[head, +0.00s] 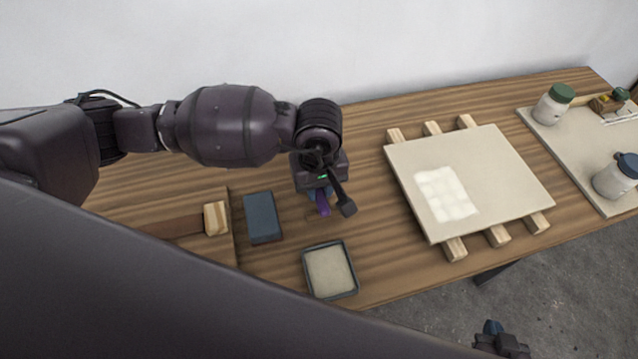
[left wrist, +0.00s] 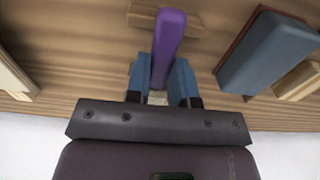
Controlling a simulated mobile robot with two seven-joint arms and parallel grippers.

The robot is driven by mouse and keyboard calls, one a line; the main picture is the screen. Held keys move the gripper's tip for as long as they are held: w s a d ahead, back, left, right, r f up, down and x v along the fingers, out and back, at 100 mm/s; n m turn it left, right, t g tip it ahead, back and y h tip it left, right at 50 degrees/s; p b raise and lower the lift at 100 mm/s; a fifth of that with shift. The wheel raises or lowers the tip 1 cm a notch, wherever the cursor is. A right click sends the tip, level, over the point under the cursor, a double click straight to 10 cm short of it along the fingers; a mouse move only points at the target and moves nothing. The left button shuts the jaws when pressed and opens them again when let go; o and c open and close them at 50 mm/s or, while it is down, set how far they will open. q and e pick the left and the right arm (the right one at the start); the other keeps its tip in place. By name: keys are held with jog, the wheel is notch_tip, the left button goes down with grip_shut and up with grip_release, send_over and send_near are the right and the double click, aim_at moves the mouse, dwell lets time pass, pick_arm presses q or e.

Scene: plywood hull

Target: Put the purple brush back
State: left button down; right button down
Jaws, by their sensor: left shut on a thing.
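The purple brush (head: 322,205) is in my left gripper (head: 318,193), above the table between the blue block and the panel. In the left wrist view the purple handle (left wrist: 168,45) stands between the two blue fingers of the left gripper (left wrist: 161,85), which are shut on it. A pale bit shows between the fingers, and the rest of the brush is hidden. My right gripper (head: 500,340) is partly seen at the bottom edge of the head view, empty-looking and far from the brush; its jaws are unclear.
A blue block (head: 262,217) is left of the brush; a dark-rimmed tray (head: 331,270) is in front. A pale panel (head: 500,165) lies on wooden strips to the right. Jars (head: 553,104) stand on a board at far right. A small wooden piece (left wrist: 200,27) shows behind the handle.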

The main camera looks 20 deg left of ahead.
pick_arm(q)
jog(key=shift+f, duration=0.4)
jog(key=c, duration=1.1)
grip_release()
jog(key=shift+o, duration=0.6)
jog(key=shift+r, duration=0.1)
